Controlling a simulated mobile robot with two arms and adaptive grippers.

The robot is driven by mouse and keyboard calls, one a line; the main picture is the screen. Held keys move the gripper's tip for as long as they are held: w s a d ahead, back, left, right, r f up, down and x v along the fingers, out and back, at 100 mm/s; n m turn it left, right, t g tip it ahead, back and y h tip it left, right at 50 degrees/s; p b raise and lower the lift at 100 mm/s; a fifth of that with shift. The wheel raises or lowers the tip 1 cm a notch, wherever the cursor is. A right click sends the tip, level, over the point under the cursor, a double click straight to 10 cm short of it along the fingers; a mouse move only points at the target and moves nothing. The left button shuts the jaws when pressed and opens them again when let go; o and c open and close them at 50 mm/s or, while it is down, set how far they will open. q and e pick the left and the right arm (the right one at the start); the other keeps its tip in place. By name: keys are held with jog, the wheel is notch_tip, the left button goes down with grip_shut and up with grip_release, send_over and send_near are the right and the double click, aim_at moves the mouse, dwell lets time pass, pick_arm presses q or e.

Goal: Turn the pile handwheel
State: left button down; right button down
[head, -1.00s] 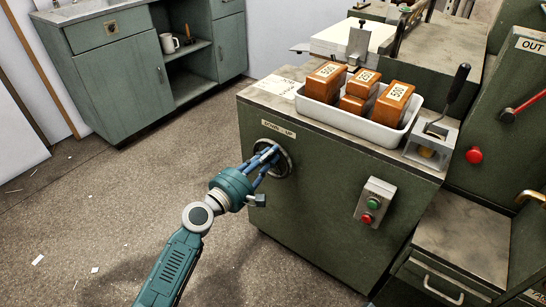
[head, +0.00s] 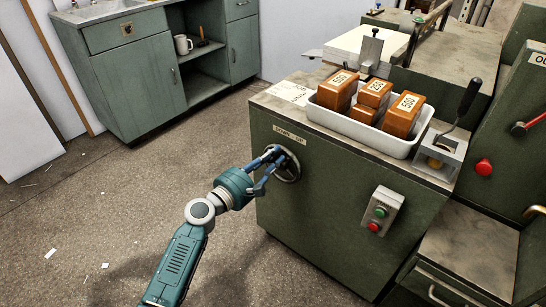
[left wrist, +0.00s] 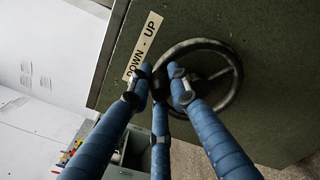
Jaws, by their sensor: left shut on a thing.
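The pile handwheel (head: 294,171) is a dark round wheel on the green front of the cabinet, under a label reading DOWN - UP (head: 289,134). My left gripper (head: 274,160) is at the wheel's left side, its blue fingers shut on the rim. In the left wrist view, the wheel's rim (left wrist: 237,84) curves to the right of the gripper (left wrist: 163,78), and the label (left wrist: 143,45) is beside the fingers. The fingers hide part of the rim. My right gripper is not in view.
A white tray (head: 360,126) with orange weights stands on the cabinet top. A button box (head: 382,211) with green and red buttons is on the cabinet front, right of the wheel. A red knob (head: 484,167) is further right. Open floor lies to the left.

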pick_arm(q)
jog(key=shift+w+a+r, duration=0.2)
jog(key=shift+a+r, duration=0.05)
jog(key=c, duration=1.6)
grip_release()
jog(key=shift+f, duration=0.15)
jog(key=v, duration=1.2)
jog(key=shift+d, duration=0.1)
